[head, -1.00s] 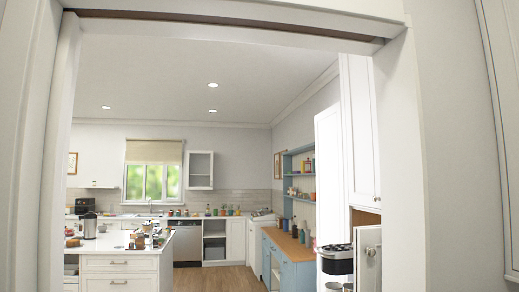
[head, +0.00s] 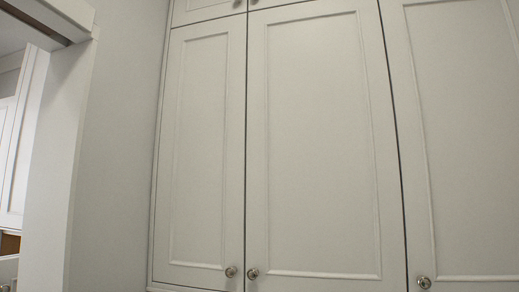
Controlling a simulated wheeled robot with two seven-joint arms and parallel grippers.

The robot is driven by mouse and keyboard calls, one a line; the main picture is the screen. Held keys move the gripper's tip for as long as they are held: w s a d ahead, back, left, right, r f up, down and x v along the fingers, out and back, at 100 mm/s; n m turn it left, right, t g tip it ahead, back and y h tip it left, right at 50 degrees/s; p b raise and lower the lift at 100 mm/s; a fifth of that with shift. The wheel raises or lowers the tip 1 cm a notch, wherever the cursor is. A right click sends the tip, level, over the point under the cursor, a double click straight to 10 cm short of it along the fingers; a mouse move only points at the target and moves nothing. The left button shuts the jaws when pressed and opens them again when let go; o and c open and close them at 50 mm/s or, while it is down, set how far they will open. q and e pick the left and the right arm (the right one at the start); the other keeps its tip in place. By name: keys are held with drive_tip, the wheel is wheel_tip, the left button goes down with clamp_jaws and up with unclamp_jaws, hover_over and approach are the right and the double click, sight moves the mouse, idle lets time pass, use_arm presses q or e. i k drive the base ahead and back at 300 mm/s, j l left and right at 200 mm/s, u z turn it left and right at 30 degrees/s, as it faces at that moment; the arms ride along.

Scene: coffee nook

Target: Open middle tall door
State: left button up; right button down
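Three tall, pale panelled cabinet doors fill most of the head view, all shut. The middle tall door (head: 318,145) is the wide one at the centre, with a round metal knob (head: 253,274) at its lower left corner. The left tall door (head: 200,150) is narrower, with its own knob (head: 231,271) at its lower right, close beside the middle one. The right tall door (head: 462,140) is cut off by the picture's edge and has a knob (head: 424,282) at its lower left. Neither of my grippers is in view.
Small upper doors (head: 205,8) sit above the tall ones. A bare wall (head: 118,150) stands left of the cabinet, beside a white doorway frame (head: 77,150). Through the opening, part of a white cabinet (head: 22,140) shows. The floor is out of view.

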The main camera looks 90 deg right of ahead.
sight(323, 212)
drive_tip(key=z, duration=3.15)
